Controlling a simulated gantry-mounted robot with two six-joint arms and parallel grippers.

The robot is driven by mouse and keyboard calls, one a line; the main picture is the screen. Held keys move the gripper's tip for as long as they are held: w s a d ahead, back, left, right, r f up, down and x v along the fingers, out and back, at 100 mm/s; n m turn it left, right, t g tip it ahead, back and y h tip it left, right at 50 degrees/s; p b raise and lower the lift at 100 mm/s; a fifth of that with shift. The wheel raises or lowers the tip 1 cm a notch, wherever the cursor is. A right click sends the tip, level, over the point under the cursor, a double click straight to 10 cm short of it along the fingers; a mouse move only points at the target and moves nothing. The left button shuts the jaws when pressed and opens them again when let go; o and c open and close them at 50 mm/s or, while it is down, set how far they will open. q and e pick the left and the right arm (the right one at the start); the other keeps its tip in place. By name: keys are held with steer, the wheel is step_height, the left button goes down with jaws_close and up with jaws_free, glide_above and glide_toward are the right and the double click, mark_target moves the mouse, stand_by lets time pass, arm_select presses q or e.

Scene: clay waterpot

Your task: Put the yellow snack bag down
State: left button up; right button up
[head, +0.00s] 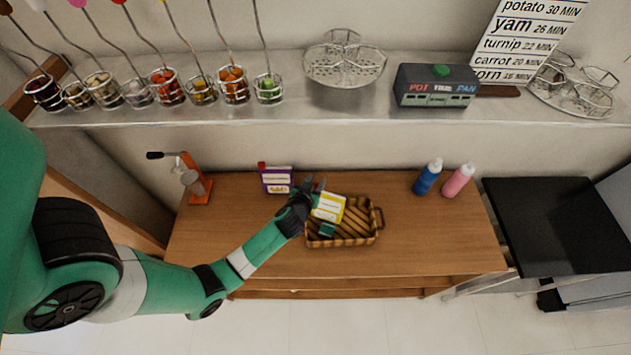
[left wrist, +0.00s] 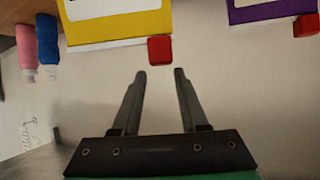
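The yellow snack bag (head: 328,207), with a white label, is at the left part of the wicker basket (head: 362,238) in the head view. Whether it rests on the basket floor or leans on the rim I cannot tell. My left gripper (head: 313,187) is at the bag's upper left side. In the left wrist view, the bag (left wrist: 115,22) and its red cap (left wrist: 160,50) lie just beyond the fingertips. My left gripper (left wrist: 158,74) has its fingers apart, with a gap to the cap and nothing held. My right gripper is out of view.
A purple snack box (head: 277,180) stands left of the basket. An orange press-like device (head: 197,187) is at the table's left. Blue (head: 427,178) and pink (head: 458,180) bottles stand at the right. A shelf (head: 300,112) hangs above the back. The table's right front is clear.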

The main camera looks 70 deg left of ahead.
arm_select(q)
steer(key=shift+o, duration=1)
steer(key=shift+r, duration=0.2)
steer(key=shift+r+p, duration=0.55)
steer(key=shift+p, duration=0.2)
steer(key=v, duration=1.1)
steer(key=shift+s+d, duration=0.3)
steer(key=shift+d, duration=0.1)
